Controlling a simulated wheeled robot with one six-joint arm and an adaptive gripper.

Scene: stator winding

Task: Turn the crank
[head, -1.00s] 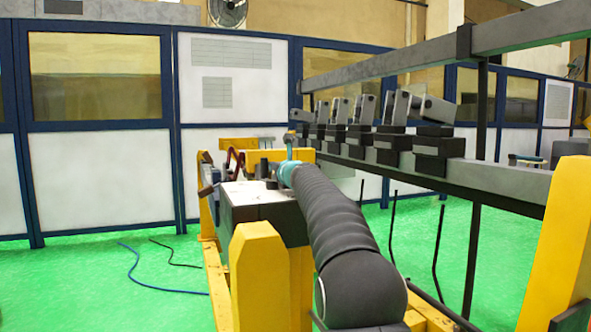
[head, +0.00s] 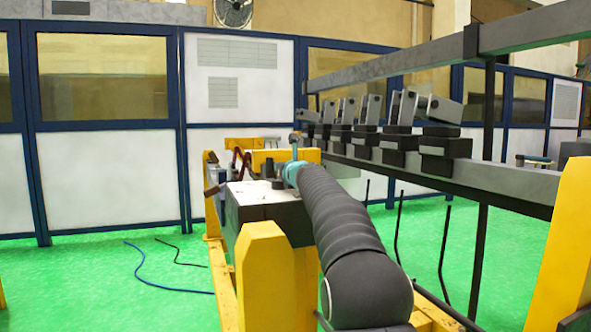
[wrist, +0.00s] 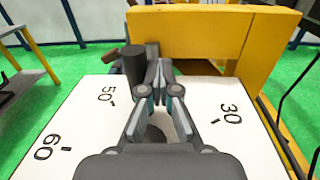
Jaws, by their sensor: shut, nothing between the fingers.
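A white dial plate (wrist: 85,130) marked 30, 50 and 60 fills the lower wrist view. My gripper (wrist: 158,68) is shut and empty above it. A dark upright cylinder (wrist: 133,64) stands just left of the fingertips, close to them; I cannot tell if they touch. A brown piece shows beside the cylinder and may belong to the crank. In the head view, the dark box (head: 262,205) stands left of my arm, with short dark knobs on top. The gripper's fingers are hidden there, and I cannot make out the crank for certain.
A yellow block (wrist: 190,38) stands just beyond the dial plate. A yellow post (head: 262,262) stands in front of the box. A grey rail (head: 485,178) with several clamps runs along the right. Green floor (head: 110,285) is open at the left, with loose cables.

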